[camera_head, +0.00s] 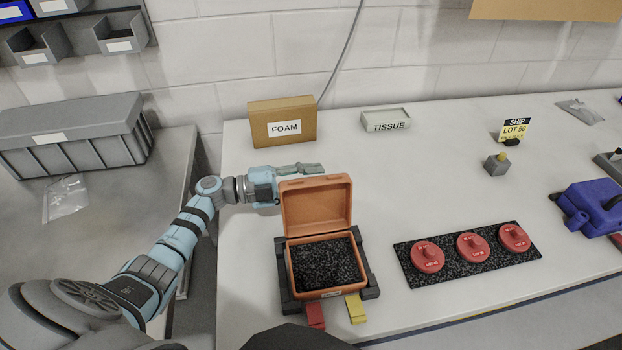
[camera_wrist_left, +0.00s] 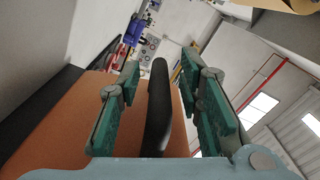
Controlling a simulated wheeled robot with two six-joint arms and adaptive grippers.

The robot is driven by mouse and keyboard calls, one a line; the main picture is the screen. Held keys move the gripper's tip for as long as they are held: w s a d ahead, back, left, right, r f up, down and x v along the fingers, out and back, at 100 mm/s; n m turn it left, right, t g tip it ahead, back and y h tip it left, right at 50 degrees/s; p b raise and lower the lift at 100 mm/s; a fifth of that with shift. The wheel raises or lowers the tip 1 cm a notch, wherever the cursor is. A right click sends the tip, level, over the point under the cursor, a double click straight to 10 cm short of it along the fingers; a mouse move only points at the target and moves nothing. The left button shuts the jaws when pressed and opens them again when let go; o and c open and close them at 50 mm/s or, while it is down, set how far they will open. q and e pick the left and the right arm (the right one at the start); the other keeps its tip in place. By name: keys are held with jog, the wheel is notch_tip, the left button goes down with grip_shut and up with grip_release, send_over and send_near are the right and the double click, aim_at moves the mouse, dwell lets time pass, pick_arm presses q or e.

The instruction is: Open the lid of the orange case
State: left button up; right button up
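The orange case (camera_head: 327,292) sits in a dark fixture (camera_head: 372,284) on the white bench. Its lid (camera_head: 316,208) stands raised, roughly upright at the back edge, and black speckled foam (camera_head: 325,263) shows inside. My left gripper (camera_head: 308,167) is behind the lid, near its top left edge; whether it touches the lid cannot be told. In the left wrist view my left gripper (camera_wrist_left: 162,105) has its green-padded fingers apart, with a dark curved strip (camera_wrist_left: 158,108) between or beyond them and an orange surface (camera_wrist_left: 62,125) at the left. My right gripper is not in view.
Red (camera_head: 315,315) and yellow (camera_head: 356,308) tabs lie before the case. A FOAM box (camera_head: 282,122) and a TISSUE box (camera_head: 386,120) stand behind. A blue item (camera_head: 592,206) is far right.

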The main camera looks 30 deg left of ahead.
pick_arm(q)
grip_shut()
